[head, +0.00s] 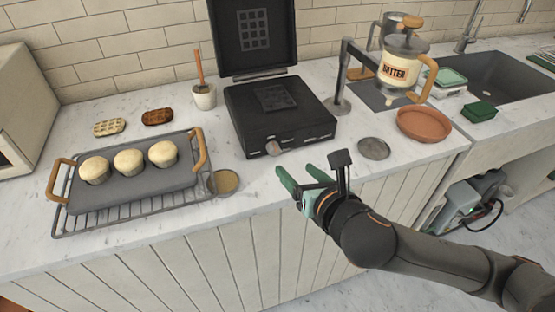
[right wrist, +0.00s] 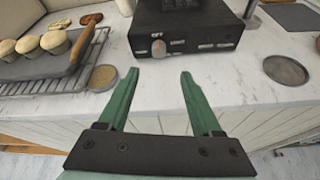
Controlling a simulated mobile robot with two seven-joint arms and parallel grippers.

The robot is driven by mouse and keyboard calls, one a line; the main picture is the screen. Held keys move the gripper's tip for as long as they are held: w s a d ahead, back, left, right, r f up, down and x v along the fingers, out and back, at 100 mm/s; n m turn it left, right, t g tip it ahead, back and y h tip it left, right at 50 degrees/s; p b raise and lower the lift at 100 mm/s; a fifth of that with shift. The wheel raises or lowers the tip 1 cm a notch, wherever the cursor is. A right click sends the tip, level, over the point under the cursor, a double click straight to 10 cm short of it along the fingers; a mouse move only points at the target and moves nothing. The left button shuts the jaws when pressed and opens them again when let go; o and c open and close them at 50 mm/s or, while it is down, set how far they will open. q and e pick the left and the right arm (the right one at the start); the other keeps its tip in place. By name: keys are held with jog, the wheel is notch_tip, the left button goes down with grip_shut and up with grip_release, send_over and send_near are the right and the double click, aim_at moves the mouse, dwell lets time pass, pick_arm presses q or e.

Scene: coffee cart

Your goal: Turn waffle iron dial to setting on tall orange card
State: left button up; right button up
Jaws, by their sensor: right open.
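The black waffle iron (head: 285,120) stands open on the counter with its lid (head: 254,35) raised. Its grey dial (head: 273,147) is on the front face. In the right wrist view the dial (right wrist: 158,48) sits beside a white OFF label, with several other white labels farther right, too small to read. My right gripper (head: 295,170) is open and empty in front of the iron, at the counter's front edge. In the right wrist view its green fingers (right wrist: 160,74) are spread and apart from the dial, which lies ahead between them. I see no tall orange card. My left gripper is not in view.
A rack with a grey tray (head: 130,188) of three muffins stands left. A round tan disc (head: 226,182) and a grey disc (head: 374,149) flank the space before the iron. A batter dispenser (head: 402,70) and terracotta dish (head: 424,124) are right.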

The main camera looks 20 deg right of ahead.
aim_at(275, 152)
jog(key=b+x, duration=0.6)
jog(key=x, duration=0.4)
jog(key=shift+a+f, duration=0.1)
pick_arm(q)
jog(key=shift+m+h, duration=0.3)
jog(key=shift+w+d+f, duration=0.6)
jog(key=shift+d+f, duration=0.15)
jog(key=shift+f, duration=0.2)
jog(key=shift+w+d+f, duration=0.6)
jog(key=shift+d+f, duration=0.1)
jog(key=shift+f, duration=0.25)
pick_arm(e)
jog(key=shift+w+f, duration=0.25)
jog(key=shift+w, duration=0.35)
jog(key=c, duration=0.6)
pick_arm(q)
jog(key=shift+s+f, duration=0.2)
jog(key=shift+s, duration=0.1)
pick_arm(e)
grip_shut()
